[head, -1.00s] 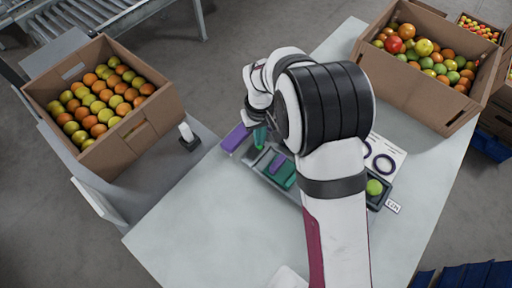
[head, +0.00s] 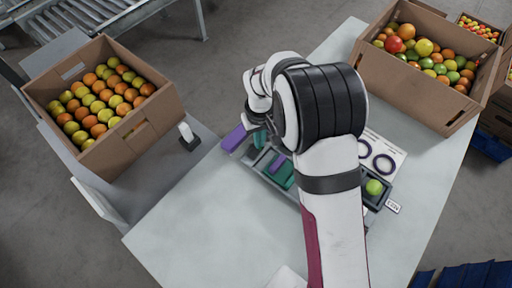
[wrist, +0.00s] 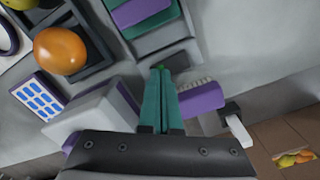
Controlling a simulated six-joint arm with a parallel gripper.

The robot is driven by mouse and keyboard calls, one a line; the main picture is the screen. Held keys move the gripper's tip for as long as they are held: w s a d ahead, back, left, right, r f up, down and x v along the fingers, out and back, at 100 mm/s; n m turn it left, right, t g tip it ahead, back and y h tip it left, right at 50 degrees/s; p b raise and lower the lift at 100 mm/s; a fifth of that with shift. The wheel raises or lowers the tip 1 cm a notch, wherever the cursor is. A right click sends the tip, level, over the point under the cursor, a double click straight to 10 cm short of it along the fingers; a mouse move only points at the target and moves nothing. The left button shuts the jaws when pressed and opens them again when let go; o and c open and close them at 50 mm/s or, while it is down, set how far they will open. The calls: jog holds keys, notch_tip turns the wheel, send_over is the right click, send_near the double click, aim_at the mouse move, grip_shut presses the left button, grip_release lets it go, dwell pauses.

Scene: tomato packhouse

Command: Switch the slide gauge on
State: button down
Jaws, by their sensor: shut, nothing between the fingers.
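I cannot tell for sure which thing is the slide gauge. A teal block with a purple piece on it lies in a grey tray compartment (head: 283,175); the teal and purple block also shows at the top of the wrist view (wrist: 142,14). My gripper (wrist: 160,72) has teal fingers, shut together and empty, with the tips close to the grey tray's end. In the head view the fingers are partly hidden behind my arm. No switch or its setting is readable.
A purple brush (wrist: 200,97) lies right of my fingers in the wrist view. A pale device with a purple edge (wrist: 95,112) is left, near a blue-keyed pad (wrist: 40,96) and an orange fruit (wrist: 60,50). A box of fruit (head: 150,135) stands left, another (head: 410,90) right.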

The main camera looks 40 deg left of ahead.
jog(key=shift+f, duration=0.25)
jog(key=shift+r, duration=3.55)
jog(key=s+d+r+m, duration=0.1)
jog(key=d+r+m, duration=0.45)
jog(key=d, duration=0.55)
jog(key=s+d+r+m, duration=0.1)
jog(key=d+r+m, duration=0.4)
jog(key=d, duration=0.6)
jog(key=s+d+r+m+y, duration=0.1)
jog(key=s+d+m, duration=0.6)
jog(key=s, duration=0.5)
jog(key=shift+s+d+r+y, duration=0.25)
jog(key=shift+s+d+y, duration=0.15)
jog(key=shift+d, duration=0.8)
